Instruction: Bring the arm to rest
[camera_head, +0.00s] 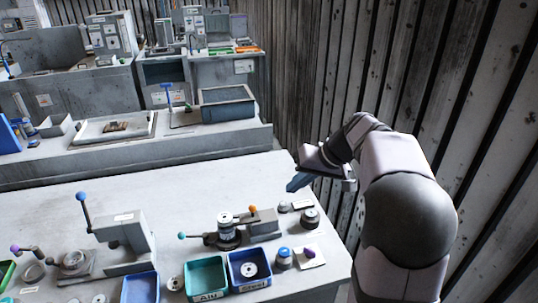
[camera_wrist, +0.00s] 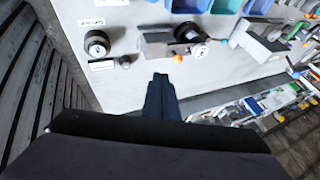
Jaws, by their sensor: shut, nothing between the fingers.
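My gripper (camera_head: 299,182) hangs at the end of my raised arm, over the far right edge of the workbench (camera_head: 165,205) in the head view. Its fingers are together and hold nothing. The wrist view shows the closed dark fingers (camera_wrist: 160,82) in front of the bench top, apart from everything on it. A grey fixture with a cylindrical part and an orange knob (camera_head: 237,228) stands on the bench to the left of and nearer than the gripper. It also shows in the wrist view (camera_wrist: 160,47).
A dark round part (camera_head: 310,218) sits near the right bench edge. A teal bin (camera_head: 206,277) and a blue bin (camera_head: 249,270) stand at the front. A lever press (camera_head: 125,240) is on the left. A corrugated wall (camera_head: 300,80) rises behind my arm. The back of the bench is clear.

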